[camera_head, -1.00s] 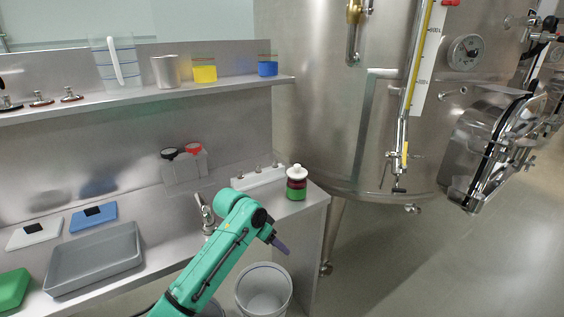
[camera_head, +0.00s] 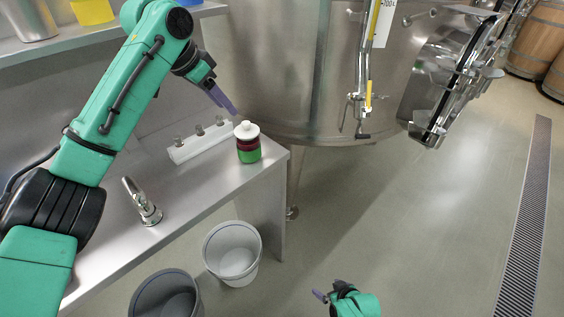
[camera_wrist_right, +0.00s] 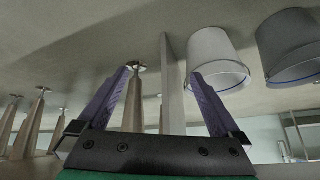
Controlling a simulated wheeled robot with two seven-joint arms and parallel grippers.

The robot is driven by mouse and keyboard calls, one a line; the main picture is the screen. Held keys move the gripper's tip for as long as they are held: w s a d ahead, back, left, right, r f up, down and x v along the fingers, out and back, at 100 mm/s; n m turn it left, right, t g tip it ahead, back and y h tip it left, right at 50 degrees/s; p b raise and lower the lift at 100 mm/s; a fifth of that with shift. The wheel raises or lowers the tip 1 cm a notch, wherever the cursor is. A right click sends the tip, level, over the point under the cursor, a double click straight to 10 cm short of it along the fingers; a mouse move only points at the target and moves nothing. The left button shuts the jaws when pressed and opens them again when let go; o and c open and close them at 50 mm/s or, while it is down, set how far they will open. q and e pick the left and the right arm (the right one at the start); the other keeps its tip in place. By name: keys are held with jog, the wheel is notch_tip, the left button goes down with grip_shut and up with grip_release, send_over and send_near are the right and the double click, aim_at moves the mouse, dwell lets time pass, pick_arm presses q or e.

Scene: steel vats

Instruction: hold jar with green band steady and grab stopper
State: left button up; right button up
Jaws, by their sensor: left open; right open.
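The jar with the green band (camera_head: 248,151) stands upright near the right end of the steel counter. It has a dark red middle and a white stopper (camera_head: 246,130) on top. My left gripper (camera_head: 222,98) is above and a little left of the jar, apart from it, with its purple fingers pointing down toward it; it is open. My right gripper (camera_head: 322,296) is low at the bottom of the head view, over the floor and away from the jar. In the right wrist view its purple fingers (camera_wrist_right: 160,95) are spread and empty.
A white block with several valves (camera_head: 200,140) sits left of the jar. A tap (camera_head: 143,205) rises from the counter (camera_head: 190,185). Two buckets, one white (camera_head: 232,252) and one grey (camera_head: 168,295), stand below. A large steel vat (camera_head: 290,75) rises behind the jar.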

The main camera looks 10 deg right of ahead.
jog(key=w+a+r+t+y, duration=0.1)
jog(key=w+a+r+t, duration=0.2)
jog(key=w+r, duration=0.65)
jog(key=n+t+y, duration=0.5)
jog(key=y, duration=0.2)
send_near(248, 142)
notch_tip(248, 142, down, 3)
jog(key=d, duration=0.3)
jog(key=x, duration=1.4)
jog(key=shift+a+r, duration=0.3)
jog(key=shift+a, duration=0.1)
pick_arm(q)
jog(key=shift+s+r, duration=0.1)
jog(key=shift+s, duration=0.05)
pick_arm(e)
jog(key=shift+s, duration=0.1)
jog(key=c, duration=1.4)
pick_arm(q)
jog(key=shift+o, duration=1)
pick_arm(e)
grip_shut()
pick_arm(q)
jog(key=m+t+y, duration=0.1)
jog(key=m+y, duration=0.4)
jog(key=m, duration=2)
send_near(246, 123)
jog(key=x, duration=0.9)
